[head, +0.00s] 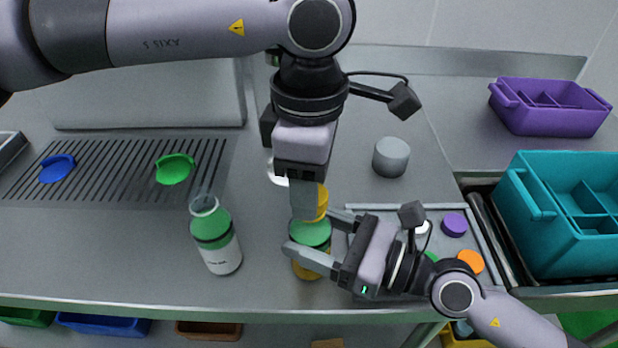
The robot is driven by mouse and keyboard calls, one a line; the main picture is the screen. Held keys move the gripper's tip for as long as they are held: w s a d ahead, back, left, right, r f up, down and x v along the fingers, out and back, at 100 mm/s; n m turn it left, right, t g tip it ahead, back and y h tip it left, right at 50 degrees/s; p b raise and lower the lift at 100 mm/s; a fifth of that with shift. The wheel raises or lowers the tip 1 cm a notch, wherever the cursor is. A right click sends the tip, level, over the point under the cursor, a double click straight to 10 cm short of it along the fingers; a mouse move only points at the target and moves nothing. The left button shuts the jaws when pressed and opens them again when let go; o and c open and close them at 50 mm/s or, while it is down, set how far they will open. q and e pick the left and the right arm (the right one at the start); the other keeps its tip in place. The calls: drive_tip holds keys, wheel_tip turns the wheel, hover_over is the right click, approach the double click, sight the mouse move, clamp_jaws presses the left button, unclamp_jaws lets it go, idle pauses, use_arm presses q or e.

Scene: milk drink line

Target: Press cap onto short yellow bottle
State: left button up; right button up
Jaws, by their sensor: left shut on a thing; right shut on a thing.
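A short bottle with a green upper band (310,233) and yellow lower part stands near the table's front edge. My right gripper (311,236) reaches in from the right and is shut around its body, one finger on each side. My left gripper (307,204) points down from above and is shut on a yellow cap (322,205). The cap is right over the bottle's top; the neck is hidden, so I cannot tell whether the cap touches it or is seated.
A taller open bottle (218,248) with a green band stands to the left. Blue (57,168) and green (175,168) lids lie on the slotted grate. A grey cylinder (391,157) stands behind right. A tray with caps, including purple (454,224) and orange (470,262), lies right, before a teal crate (540,240).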

use_arm(q)
drive_tip(key=shift+f, duration=0.5)
drive_tip(key=o, duration=1.1)
wheel_tip(320, 180, up, 12)
use_arm(e)
drive_tip(key=o, duration=1.6)
use_arm(q)
drive_tip(key=shift+f, duration=0.1)
use_arm(e)
drive_tip(key=shift+d, duration=0.1)
